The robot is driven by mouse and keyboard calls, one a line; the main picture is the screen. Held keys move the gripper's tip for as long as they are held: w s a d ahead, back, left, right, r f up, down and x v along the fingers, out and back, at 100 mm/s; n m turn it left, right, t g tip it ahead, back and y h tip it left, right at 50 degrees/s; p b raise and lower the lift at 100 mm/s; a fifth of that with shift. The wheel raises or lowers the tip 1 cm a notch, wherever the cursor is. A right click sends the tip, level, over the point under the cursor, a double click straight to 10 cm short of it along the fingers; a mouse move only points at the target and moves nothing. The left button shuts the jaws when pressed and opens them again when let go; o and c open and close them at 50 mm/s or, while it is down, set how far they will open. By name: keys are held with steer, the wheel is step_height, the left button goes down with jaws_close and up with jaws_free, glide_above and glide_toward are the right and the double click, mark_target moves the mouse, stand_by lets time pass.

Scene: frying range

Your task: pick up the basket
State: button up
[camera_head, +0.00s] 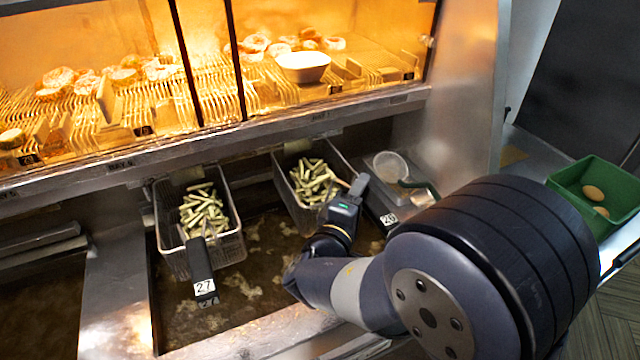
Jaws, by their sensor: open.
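Two wire fry baskets filled with pale green sticks hang at the fryer vat. The left basket (233,246) has a dark handle (198,262) labelled 27 that points toward the front edge. The right basket (283,184) is partly hidden behind my arm. My gripper (358,187) is at the right basket's front right side, over or beside its rim. Its jaws are open, and my arm hides whether a handle lies between them. A label reading 26 (389,219) shows just right of my gripper.
Brown oil (245,290) fills the vat below the baskets. A heated glass cabinet (210,70) with racks of food runs above. A clear round container (390,166) sits right of the right basket. A green bin (570,186) with brown eggs stands at the far right.

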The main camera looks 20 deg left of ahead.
jaws_close()
stand_by(0.5)
stand_by(0.3)
